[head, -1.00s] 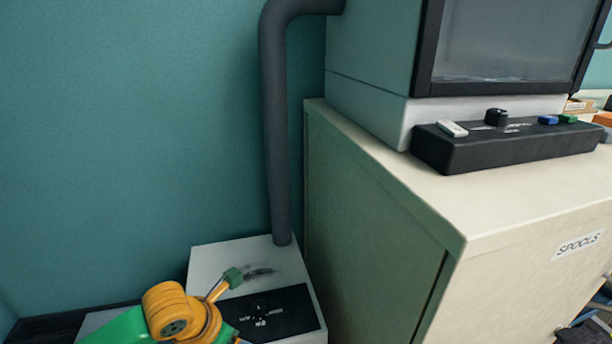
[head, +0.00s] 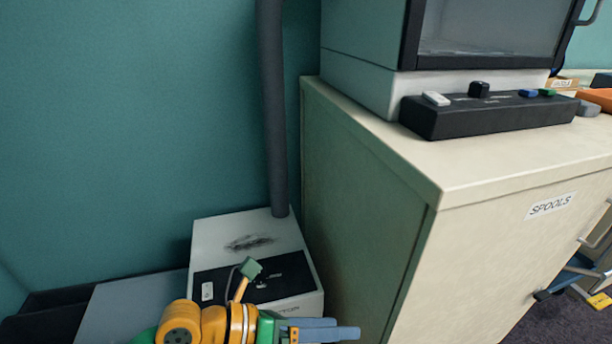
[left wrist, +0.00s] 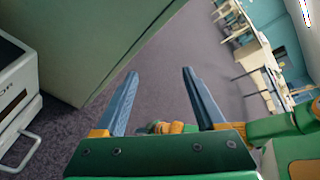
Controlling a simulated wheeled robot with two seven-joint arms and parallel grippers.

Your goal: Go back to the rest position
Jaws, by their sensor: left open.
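My left gripper (head: 330,330) shows at the bottom of the head view, with its blue fingers pointing right, in front of a white box and the side of a cabinet. The left gripper is open and empty. My right gripper is not seen in the head view.
The white box (head: 220,236) with a dark panel stands low by the wall, a grey pipe (head: 272,120) rising from it. The cabinet (head: 370,200), labelled SPOOLS, bears an enclosed machine (head: 365,50) and a black control bar (head: 490,116).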

